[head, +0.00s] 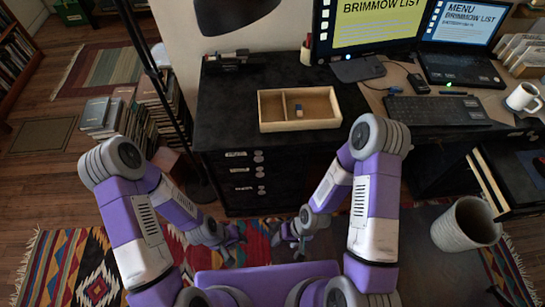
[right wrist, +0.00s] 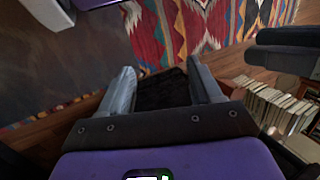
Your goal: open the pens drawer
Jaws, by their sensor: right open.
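A black drawer unit (head: 280,185) stands under the left part of the black desk. It has several stacked drawers with small white labels (head: 236,154) and round knobs (head: 259,158). The drawers in view look shut, and the labels are too small to read, so I cannot tell which is the pens drawer. My left gripper (head: 234,241) is low in front of the unit, above the rug; its jaw state is unclear. My right gripper (head: 282,236) is open and empty, also low in front of the unit. In the right wrist view its fingers (right wrist: 162,88) are apart with nothing between them.
A divided wooden tray (head: 299,126) with small items sits on the desk. Monitor, laptop (head: 459,69), keyboard (head: 437,110) and mug (head: 522,97) fill the desk's right. A lamp pole (head: 160,75) and book stacks (head: 110,118) stand left. A grey bin (head: 467,225) is right.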

